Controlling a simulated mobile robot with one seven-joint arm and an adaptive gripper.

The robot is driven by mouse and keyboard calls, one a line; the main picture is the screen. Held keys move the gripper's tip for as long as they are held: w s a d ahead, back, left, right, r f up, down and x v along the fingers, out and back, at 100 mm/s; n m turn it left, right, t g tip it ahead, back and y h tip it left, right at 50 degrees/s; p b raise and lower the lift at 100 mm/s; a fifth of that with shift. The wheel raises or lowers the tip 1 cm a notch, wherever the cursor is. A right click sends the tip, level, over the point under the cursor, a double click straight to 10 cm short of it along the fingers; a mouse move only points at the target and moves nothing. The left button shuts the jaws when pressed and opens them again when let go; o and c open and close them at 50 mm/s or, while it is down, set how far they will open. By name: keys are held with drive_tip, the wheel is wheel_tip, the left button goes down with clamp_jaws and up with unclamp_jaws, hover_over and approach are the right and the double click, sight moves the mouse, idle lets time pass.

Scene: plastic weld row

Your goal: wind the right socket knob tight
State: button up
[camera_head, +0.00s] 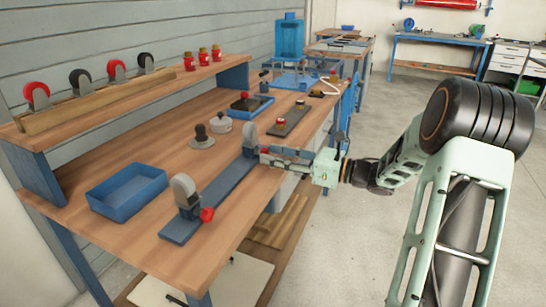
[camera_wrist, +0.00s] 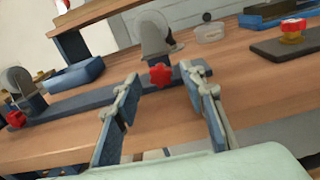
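A dark blue rail (camera_head: 222,187) lies on the wooden bench with a grey socket at each end. The right socket (camera_head: 249,131) has a red star-shaped knob (camera_wrist: 160,75) on its near face; in the head view the fingers partly cover this knob. My gripper (camera_head: 270,158) reaches in from the right. In the wrist view my gripper (camera_wrist: 163,82) is open, and the right knob shows between and just beyond its fingertips, with no visible contact. The left socket (camera_head: 185,194) has a similar red knob (camera_head: 207,215), away from the gripper.
A blue tray (camera_head: 128,190) sits left of the rail. A shelf (camera_head: 120,110) holds several wheels and red items. The floor to the right is clear.

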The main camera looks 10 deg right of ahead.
drive_tip(key=shift+w+a, duration=0.2)
drive_tip(key=shift+a, duration=0.15)
drive_tip(key=shift+c, duration=0.4)
clamp_jaws()
drive_tip(key=shift+m, duration=0.3)
drive_tip(key=m+b, duration=0.1)
drive_tip(key=m, duration=0.1)
drive_tip(key=shift+m, duration=2.6)
drive_tip(key=shift+d, duration=0.1)
